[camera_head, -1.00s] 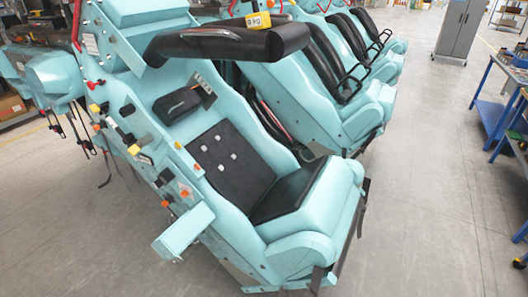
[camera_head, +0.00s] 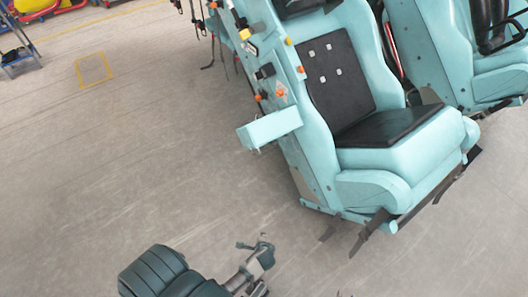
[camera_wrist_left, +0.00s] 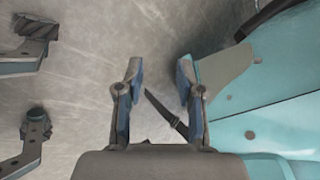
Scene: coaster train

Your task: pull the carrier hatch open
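The coaster carrier (camera_head: 380,165) is a teal seat unit with a black seat pad, right of centre in the head view. A teal box-like part (camera_head: 270,128) juts from its left side; I cannot tell for sure whether this is the hatch. My left gripper (camera_head: 258,252) is low in the head view, over the floor, apart from the carrier in that picture. In the left wrist view its fingers (camera_wrist_left: 158,85) stand apart with a clear gap. A dark strap shows between and beyond them, and teal bodywork (camera_wrist_left: 285,75) lies close on the right. My right gripper is not clearly seen.
Another teal seat (camera_head: 440,50) stands at the upper right. Grey floor (camera_head: 120,150) is open on the left. A blue cart (camera_head: 22,58) stands at the far upper left. Dark straps (camera_head: 370,235) hang at the carrier's foot. Grey metal brackets (camera_wrist_left: 25,65) show left in the wrist view.

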